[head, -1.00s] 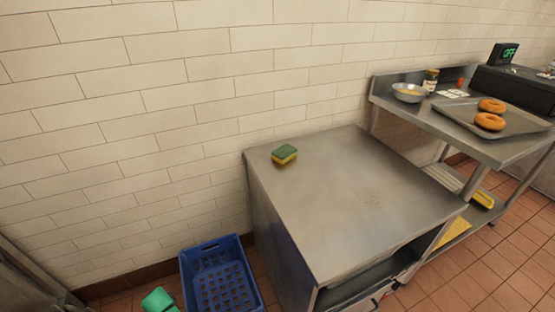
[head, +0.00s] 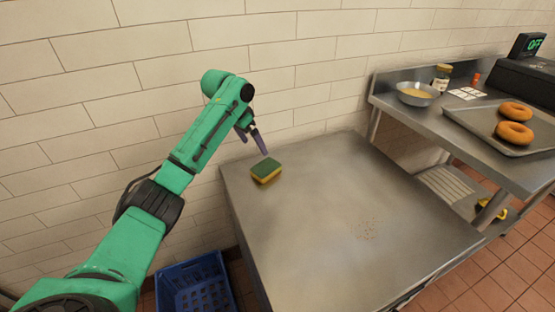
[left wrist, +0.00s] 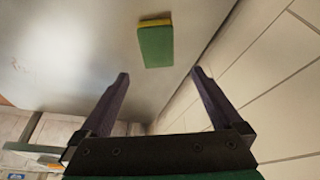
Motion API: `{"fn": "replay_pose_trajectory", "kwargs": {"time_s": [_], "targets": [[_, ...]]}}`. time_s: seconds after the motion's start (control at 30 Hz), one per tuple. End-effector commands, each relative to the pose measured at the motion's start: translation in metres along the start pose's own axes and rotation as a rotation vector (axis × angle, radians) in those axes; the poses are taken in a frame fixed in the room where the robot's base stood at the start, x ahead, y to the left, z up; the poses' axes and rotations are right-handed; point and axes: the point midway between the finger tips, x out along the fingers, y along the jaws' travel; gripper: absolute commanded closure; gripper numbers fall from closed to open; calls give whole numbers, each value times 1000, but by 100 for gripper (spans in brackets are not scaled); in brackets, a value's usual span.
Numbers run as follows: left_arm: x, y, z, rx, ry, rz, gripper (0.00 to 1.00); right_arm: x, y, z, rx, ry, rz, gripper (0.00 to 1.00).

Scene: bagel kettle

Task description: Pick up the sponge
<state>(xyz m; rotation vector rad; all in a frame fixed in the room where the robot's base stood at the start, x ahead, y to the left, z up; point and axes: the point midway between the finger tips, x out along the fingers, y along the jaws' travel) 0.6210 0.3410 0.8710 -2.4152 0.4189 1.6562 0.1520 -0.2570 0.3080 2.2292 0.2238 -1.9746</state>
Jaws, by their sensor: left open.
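The sponge (head: 266,171) is a small block, green on top and yellow below. It lies on the steel counter (head: 340,215) near its back left corner, close to the tiled wall. My left gripper (head: 259,142) is open and empty, just above and behind the sponge in the head view, apart from it. In the left wrist view the sponge (left wrist: 156,46) shows beyond the two dark fingertips of my left gripper (left wrist: 161,75), roughly centred between them. My right gripper is not in view.
A blue crate (head: 197,286) stands on the floor left of the counter. The tiled wall (head: 320,100) runs close behind. At right a steel table holds a bowl (head: 418,93) and a tray (head: 480,126) with two bagels.

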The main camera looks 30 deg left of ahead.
Motion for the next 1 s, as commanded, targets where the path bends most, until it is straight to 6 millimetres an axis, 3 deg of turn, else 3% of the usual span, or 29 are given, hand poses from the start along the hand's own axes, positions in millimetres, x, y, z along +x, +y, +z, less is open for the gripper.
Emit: {"fn": "replay_pose_trajectory", "kwargs": {"time_s": [0.1,0.23,0.33,0.43,0.63,0.73,0.93,0.97,1.0], "targets": [[27,0,2,-3,-5,2,0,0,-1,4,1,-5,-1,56],[62,0,2,-3,-5,0,0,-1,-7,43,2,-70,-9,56],[81,0,1,-4,-3,0,0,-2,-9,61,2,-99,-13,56],[92,-1,2,-3,-3,-1,0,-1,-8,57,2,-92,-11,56],[131,-2,7,-5,-2,0,0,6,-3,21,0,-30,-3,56],[140,-3,7,-3,-1,-2,0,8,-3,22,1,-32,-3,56],[141,-3,6,-3,-1,-2,0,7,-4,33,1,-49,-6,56],[141,-3,7,-3,-1,-2,8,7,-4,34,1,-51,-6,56],[140,-3,7,-3,-1,-2,23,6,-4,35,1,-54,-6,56]]}}
